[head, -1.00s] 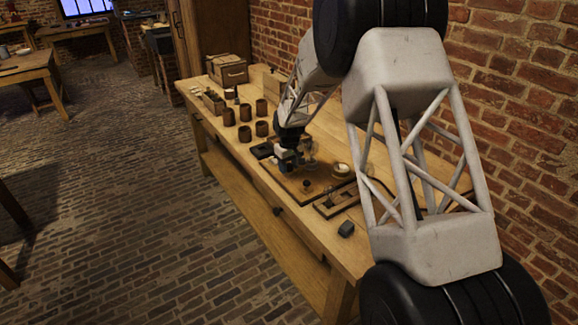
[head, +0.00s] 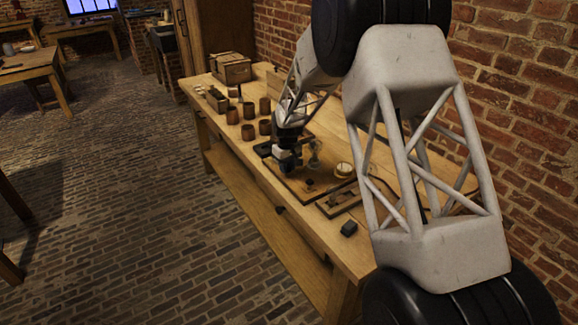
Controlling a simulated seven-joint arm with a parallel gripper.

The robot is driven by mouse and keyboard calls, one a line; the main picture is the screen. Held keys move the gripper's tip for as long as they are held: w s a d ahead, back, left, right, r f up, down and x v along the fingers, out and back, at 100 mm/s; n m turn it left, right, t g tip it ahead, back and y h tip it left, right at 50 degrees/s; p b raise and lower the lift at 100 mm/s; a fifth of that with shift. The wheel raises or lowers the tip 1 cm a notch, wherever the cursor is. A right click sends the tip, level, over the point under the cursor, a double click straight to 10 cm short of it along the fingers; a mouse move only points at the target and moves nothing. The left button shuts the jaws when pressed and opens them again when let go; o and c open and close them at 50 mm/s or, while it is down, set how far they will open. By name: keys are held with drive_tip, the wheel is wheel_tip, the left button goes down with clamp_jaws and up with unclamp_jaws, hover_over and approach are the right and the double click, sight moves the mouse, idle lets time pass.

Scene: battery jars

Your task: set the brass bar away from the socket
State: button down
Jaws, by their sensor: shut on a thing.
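My gripper (head: 288,167) is low over the dark wooden board (head: 322,192) on the workbench. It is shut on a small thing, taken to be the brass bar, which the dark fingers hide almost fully. A small dark round spot on the board, which looks like the socket (head: 310,183), lies just right of and nearer than my gripper. The gap between the held thing and the board is too small to make out.
Several brown jars (head: 248,132) stand left of my gripper. A wooden case (head: 232,68) is at the bench's far end. A pale round piece (head: 343,169), a narrow tray (head: 340,199) and a dark block (head: 349,229) lie to the right. The bench's front strip (head: 262,186) is clear.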

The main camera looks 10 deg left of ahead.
drive_tip(key=shift+s+a, duration=0.15)
drive_tip(key=c, duration=0.9)
unclamp_jaws()
drive_tip(key=shift+r, duration=0.15)
drive_tip(key=shift+r, duration=3.75)
